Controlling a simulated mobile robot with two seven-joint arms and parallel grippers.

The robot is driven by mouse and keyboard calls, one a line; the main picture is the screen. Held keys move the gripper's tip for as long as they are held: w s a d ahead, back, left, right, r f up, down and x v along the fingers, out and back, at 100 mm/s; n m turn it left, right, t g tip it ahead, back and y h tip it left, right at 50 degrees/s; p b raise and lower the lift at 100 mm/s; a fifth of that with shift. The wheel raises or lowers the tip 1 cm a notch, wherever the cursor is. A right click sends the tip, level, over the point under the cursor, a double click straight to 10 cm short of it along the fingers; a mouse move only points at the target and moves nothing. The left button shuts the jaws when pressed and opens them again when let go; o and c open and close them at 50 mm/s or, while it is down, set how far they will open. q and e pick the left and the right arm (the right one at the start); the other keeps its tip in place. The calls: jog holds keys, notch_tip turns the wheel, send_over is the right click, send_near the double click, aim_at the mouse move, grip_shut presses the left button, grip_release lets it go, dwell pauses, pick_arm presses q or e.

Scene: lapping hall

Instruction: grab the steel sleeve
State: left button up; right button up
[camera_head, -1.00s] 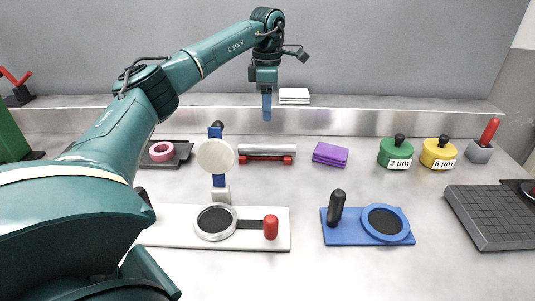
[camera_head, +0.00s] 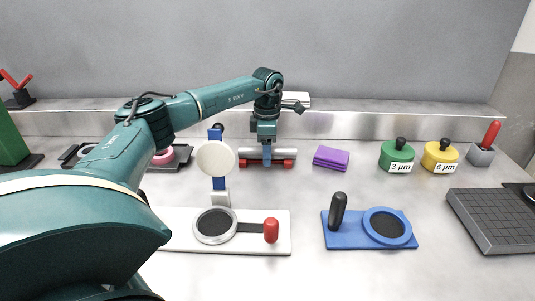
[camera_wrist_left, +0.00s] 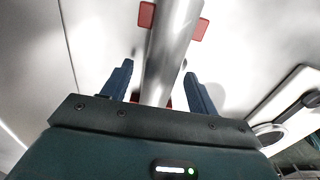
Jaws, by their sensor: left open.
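The steel sleeve (camera_head: 286,153) is a shiny grey cylinder lying on a red cradle (camera_head: 288,164) on the bench, behind the white plate. My left gripper (camera_head: 267,160) is over the sleeve from above, its fingers at the sleeve's middle in the head view. In the left wrist view the sleeve (camera_wrist_left: 172,50) runs between the two blue fingers of the gripper (camera_wrist_left: 158,85), which stand apart on either side of it. I see a gap beside each finger. The red cradle (camera_wrist_left: 147,14) shows under the sleeve. My right gripper is not in view.
A disc on a blue post (camera_head: 215,158) stands just left of the sleeve. A purple stack (camera_head: 331,157) lies to its right. A white plate with a red handle (camera_head: 271,231) and a blue plate (camera_head: 345,238) are in front.

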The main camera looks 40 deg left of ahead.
pick_arm(q)
jog(key=shift+c, duration=0.6)
jog(key=c, duration=1.1)
